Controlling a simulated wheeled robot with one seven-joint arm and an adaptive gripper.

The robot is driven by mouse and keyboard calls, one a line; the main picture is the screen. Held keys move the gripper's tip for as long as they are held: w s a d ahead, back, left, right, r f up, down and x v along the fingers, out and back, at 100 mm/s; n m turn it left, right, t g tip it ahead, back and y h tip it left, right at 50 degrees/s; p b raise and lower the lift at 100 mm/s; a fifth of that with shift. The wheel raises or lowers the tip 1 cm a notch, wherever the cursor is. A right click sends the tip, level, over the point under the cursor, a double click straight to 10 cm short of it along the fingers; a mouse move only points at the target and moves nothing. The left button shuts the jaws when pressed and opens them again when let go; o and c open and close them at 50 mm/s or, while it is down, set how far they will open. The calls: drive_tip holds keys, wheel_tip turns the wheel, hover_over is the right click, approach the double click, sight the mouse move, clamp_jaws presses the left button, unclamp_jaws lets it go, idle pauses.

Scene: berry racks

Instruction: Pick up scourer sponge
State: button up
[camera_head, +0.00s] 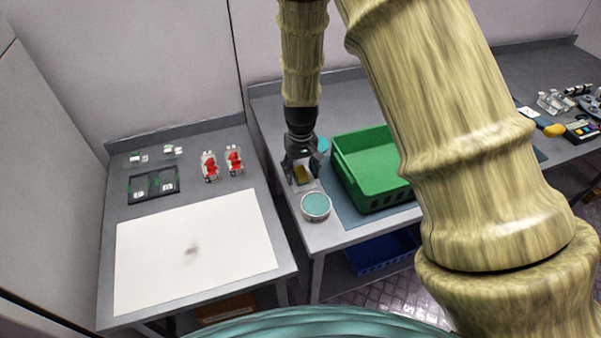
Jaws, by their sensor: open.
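The scourer sponge (302,174) is a small yellow-brown block near the left end of the right-hand table. It seems to rest on a small pale piece (311,187), perhaps a dish or mat. My gripper (302,172) points down from above with its dark fingers apart, one on each side of the sponge. I cannot tell whether the fingers touch it. The gripper and its fingers hide the far part of the sponge.
A round teal-topped tin (315,205) stands just in front, and another teal round thing (323,145) behind. A green crate (371,165) is close on the right.

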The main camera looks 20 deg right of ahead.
drive_tip(key=shift+f, duration=0.3)
drive_tip(key=c, duration=0.9)
drive_tip(key=shift+r, duration=0.15)
drive_tip(key=shift+r+b, duration=0.4)
drive_tip(key=shift+s+a+r+b, duration=0.15)
drive_tip(key=shift+r+b, duration=0.25)
drive_tip(key=shift+r, duration=0.2)
drive_tip(key=shift+s+r+b, duration=0.1)
drive_tip(key=shift+r+b, duration=0.25)
drive_tip(key=shift+r, duration=0.25)
drive_tip(key=s+a+b, duration=0.1)
drive_tip(key=s+a, duration=0.1)
drive_tip(key=s, duration=0.2)
drive_tip(key=s+a+r+b, duration=0.1)
drive_tip(key=s+a, duration=0.2)
drive_tip(key=s, duration=0.2)
drive_tip(key=s+a+b, duration=0.2)
drive_tip(key=s, duration=0.2)
drive_tip(key=shift+s+a+r, duration=0.25)
drive_tip(key=shift+r, duration=0.05)
